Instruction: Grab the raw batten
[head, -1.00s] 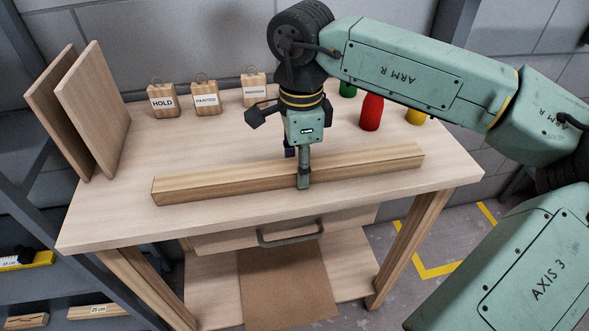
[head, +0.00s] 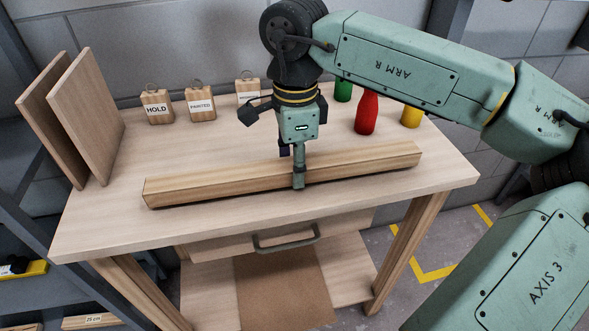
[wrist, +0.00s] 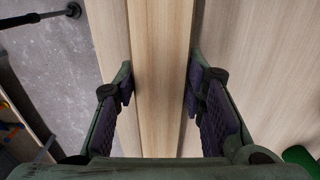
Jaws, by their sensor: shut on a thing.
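The raw batten (head: 230,184) is a long, bare wooden bar lying across the front half of the wooden workbench in the head view. My gripper (head: 294,170) points down over its middle, with one finger on the near side and the other partly hidden behind it. In the wrist view, the batten (wrist: 160,90) runs between the two finger pads of my gripper (wrist: 160,92), which press on its two sides. The gripper is shut on the batten. I cannot tell any gap between the batten and the bench top.
The workbench (head: 110,225) carries wooden tags reading HOLD (head: 157,107) and PAINTED (head: 201,103), and a third tag (head: 248,92) partly covered. Two upright boards (head: 92,118) stand at left.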

